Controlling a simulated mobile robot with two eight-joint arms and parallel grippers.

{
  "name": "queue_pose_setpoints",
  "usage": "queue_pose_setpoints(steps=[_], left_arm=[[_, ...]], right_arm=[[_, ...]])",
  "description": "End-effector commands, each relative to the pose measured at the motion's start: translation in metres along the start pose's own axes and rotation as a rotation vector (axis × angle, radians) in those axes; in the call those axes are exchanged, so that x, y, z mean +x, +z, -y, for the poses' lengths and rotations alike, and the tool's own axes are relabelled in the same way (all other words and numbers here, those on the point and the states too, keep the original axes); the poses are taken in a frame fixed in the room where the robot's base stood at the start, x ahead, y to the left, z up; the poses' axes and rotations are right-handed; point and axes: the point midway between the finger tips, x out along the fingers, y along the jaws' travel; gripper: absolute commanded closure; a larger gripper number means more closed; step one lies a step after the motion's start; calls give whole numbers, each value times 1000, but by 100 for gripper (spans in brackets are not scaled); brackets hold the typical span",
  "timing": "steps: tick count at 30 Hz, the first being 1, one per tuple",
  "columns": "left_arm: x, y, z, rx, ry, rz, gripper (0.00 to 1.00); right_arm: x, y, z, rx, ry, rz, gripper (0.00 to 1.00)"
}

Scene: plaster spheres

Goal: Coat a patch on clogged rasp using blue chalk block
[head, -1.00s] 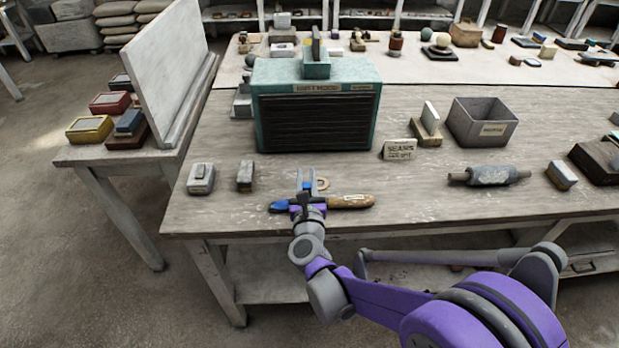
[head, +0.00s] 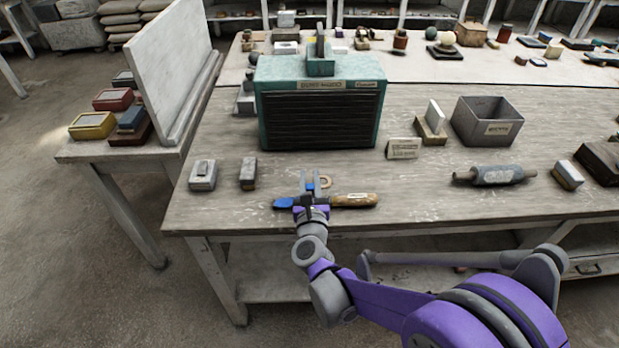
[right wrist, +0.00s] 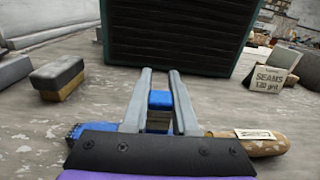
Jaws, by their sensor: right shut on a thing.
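The rasp (head: 355,200) lies near the front edge of the table, its wooden handle to the right. Whether the block touches the rasp is hidden. My left gripper is out of view.
A teal cabinet (head: 258,120) with a dark slatted front stands behind the gripper. Two small blocks (head: 203,176) (head: 248,173) lie to the left. A small sign (head: 403,149), a grey bin (head: 475,130) and a grey roller (head: 494,176) are to the right.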

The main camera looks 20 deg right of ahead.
Motion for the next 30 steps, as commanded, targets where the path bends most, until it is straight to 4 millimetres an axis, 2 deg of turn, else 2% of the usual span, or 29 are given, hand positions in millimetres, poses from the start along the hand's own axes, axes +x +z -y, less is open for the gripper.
queue_pose_setpoints(steps=[5,19,25,30], left_arm=[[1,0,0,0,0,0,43],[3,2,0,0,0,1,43],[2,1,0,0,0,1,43],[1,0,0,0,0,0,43]], right_arm=[[0,-1,-1,0,0,0,100],[0,-1,-20,0,1,0,100],[0,-1,-17,0,-1,0,100],[0,0,-6,-1,-3,0,100]])
